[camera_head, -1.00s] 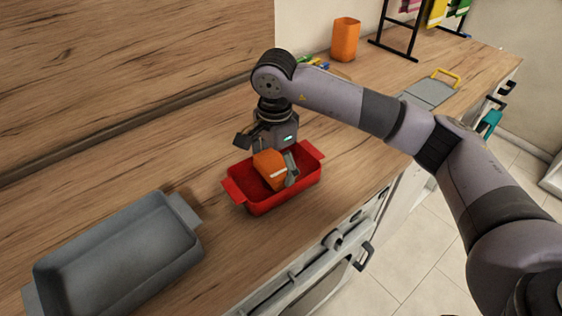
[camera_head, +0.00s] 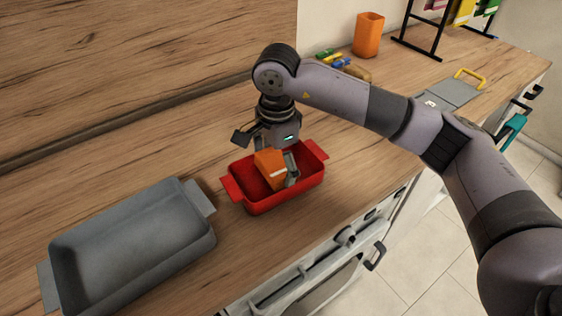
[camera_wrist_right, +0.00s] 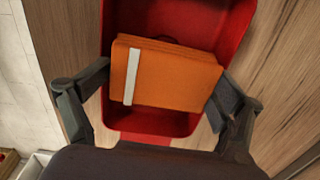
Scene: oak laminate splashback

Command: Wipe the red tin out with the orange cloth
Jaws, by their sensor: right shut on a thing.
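The red tin (camera_head: 309,181) stands on the wooden counter, a rectangular tin with a handle at each end. It also shows in the right wrist view (camera_wrist_right: 222,22). The orange cloth (camera_head: 268,163) is folded, with a white stripe, and is partly inside the tin. In the right wrist view the cloth (camera_wrist_right: 180,80) lies between the two fingers, over the tin. My right gripper (camera_head: 272,160) is shut on the cloth, its fingers at the cloth's two sides, pointing down into the tin. Whether the cloth touches the tin's floor is hard to tell. My left gripper is not in view.
A grey tin (camera_head: 140,262) stands on the counter at the left. An orange cup (camera_head: 368,35), small coloured items (camera_head: 328,56) and a dark rack (camera_head: 424,42) are behind. A grey board with a yellow handle (camera_head: 452,92) lies at the right. The oven front (camera_head: 322,262) is below the counter edge.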

